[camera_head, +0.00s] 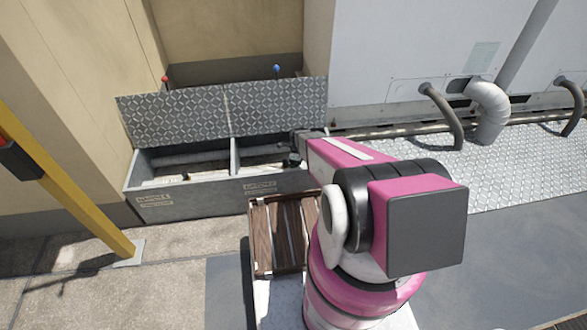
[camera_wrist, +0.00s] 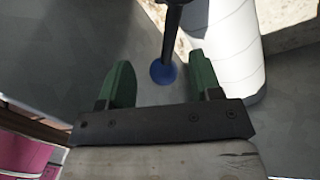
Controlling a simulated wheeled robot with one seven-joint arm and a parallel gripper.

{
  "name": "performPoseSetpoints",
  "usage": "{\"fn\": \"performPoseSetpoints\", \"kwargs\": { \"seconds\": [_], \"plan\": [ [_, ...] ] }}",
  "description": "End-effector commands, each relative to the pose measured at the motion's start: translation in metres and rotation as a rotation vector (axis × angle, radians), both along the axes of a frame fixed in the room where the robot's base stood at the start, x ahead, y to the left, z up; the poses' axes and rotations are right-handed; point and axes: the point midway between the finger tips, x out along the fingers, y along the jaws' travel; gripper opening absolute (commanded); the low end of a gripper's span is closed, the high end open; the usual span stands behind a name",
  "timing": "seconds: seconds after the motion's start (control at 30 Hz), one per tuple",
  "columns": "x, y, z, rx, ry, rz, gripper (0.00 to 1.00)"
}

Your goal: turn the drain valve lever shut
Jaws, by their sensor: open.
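In the wrist view, a black rod (camera_wrist: 173,35) comes down from the top edge to a round blue end (camera_wrist: 163,72). It looks like a lever, but I cannot tell for sure that it is the drain valve lever. My gripper (camera_wrist: 163,82) is open, its two green fingers apart. The blue end shows in the gap between them, and I see no contact; the depth between them is unclear. In the head view my arm reaches toward the right compartment of the grey box (camera_head: 205,199), and my gripper is mostly hidden there.
Raised diamond-plate lids (camera_head: 175,118) stand behind the box. A red knob (camera_head: 165,78) and a blue knob (camera_head: 276,68) show above them. A white pipe (camera_wrist: 225,40) stands right of the rod. A slatted wooden crate (camera_head: 284,235) and a yellow post (camera_head: 75,195) are nearby.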

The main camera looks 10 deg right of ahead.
Motion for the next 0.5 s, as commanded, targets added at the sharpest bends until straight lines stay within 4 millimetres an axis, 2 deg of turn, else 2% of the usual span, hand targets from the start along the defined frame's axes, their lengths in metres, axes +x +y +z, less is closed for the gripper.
{"fn": "performPoseSetpoints", "kwargs": {
  "seconds": [0.3, 0.5],
  "plan": [
    [0.007, 0.004, 0.06, 0.0, -0.001, 0.005, 0.58],
    [0.012, 0.006, 0.085, -0.001, 0.001, 0.007, 0.58]
  ]
}}
